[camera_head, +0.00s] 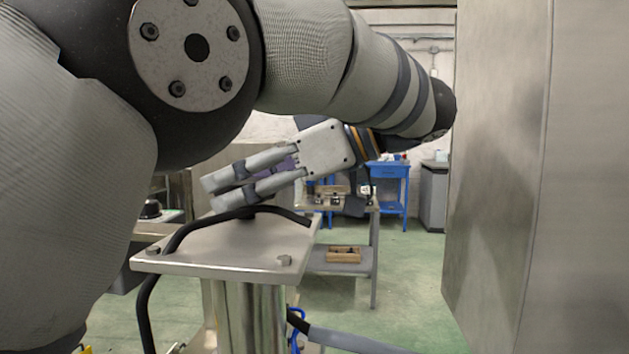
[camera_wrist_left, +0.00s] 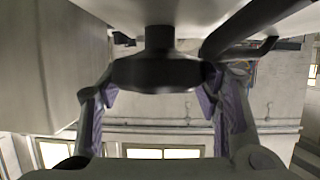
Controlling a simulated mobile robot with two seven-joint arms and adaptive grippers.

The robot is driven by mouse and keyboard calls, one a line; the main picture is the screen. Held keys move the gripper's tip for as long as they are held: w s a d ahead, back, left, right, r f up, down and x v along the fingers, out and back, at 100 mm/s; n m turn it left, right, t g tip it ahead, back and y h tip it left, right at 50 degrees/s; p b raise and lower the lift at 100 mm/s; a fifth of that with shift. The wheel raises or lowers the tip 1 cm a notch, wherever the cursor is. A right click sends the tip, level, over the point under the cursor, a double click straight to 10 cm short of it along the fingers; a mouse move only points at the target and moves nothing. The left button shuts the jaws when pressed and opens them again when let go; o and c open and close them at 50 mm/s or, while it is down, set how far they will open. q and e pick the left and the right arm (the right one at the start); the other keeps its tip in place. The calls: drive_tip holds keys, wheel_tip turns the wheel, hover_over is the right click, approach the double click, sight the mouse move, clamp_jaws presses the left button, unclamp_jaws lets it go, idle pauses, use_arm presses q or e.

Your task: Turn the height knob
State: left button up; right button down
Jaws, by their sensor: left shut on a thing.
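The height knob (camera_wrist_left: 156,72) is a dark round disc on a short stem at the plate, seen in the left wrist view, where the picture appears upside down. My left gripper (camera_head: 208,194) reaches over the metal plate (camera_head: 205,254) from the right in the head view, fingers pointing left and slightly down. In the left wrist view the left gripper (camera_wrist_left: 156,88) has its purple-padded fingers on either side of the knob, shut on it. In the head view the fingers mostly hide the knob. My right gripper is not in view.
A black cable (camera_head: 180,238) curves over the plate close to the fingers. The plate stands on a shiny metal column (camera_head: 243,315). A large metal cabinet (camera_head: 540,180) fills the right side. A workbench (camera_head: 345,200) and a blue table (camera_head: 388,171) stand behind, with open green floor between.

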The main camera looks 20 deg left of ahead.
use_arm(q)
drive_tip(key=shift+f, duration=0.1)
drive_tip(key=o, duration=1.2)
